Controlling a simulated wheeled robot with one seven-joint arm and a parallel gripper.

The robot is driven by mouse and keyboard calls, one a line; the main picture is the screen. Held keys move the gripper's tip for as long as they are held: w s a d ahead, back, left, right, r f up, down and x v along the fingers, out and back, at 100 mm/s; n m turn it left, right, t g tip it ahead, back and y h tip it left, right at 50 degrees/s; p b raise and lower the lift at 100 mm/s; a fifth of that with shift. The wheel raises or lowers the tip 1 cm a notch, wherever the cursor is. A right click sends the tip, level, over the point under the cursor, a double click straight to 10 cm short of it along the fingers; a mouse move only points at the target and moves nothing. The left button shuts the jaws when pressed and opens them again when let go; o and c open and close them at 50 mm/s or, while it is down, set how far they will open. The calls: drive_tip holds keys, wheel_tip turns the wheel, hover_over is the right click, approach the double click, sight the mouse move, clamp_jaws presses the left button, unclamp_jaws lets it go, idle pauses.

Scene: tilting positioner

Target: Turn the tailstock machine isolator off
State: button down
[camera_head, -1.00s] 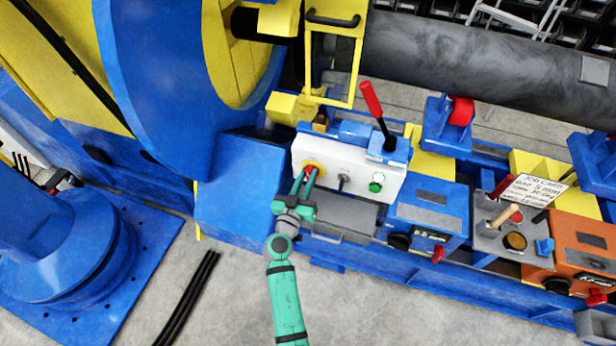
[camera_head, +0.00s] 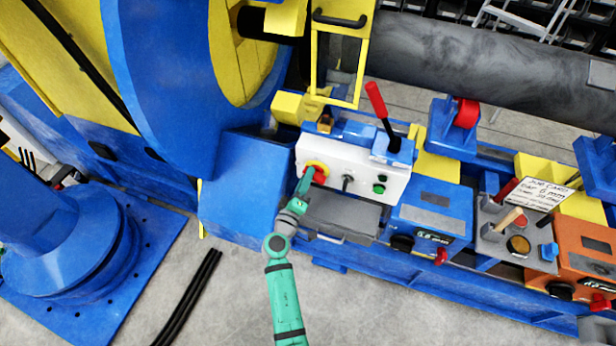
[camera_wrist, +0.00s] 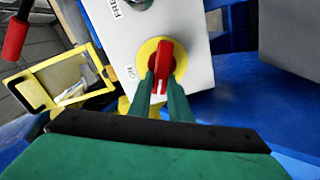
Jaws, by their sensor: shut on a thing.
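The isolator is a red rotary handle (camera_head: 320,178) on a round yellow plate, on the front of a white control box (camera_head: 386,186). In the wrist view the red handle (camera_wrist: 164,60) stands nearly upright across the yellow plate (camera_wrist: 179,62), with an "ON" label to the plate's left. My green gripper (camera_head: 308,178) reaches up to the box from below. In the wrist view my gripper (camera_wrist: 163,84) has its two fingers closed on the handle's lower part, one on each side. In the head view the fingers appear edge-on and partly cover the isolator.
A black selector (camera_head: 347,180) and a dark green button (camera_head: 379,188) sit right of the isolator. A red-knobbed lever (camera_head: 377,102) rises behind the box. A grey tray-like ledge (camera_head: 340,212) lies below. A large blue wheel (camera_head: 165,80) stands left.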

drive_tip(key=n, duration=0.2)
drive_tip(key=f+n, duration=0.1)
drive_tip(key=n, duration=0.2)
drive_tip(key=shift+a, duration=0.1)
drive_tip(key=shift+s, duration=0.1)
idle(0.6)
drive_tip(key=c, duration=1.6)
unclamp_jaws()
drive_tip(key=shift+c, duration=0.2)
drive_tip(key=v, duration=1.1)
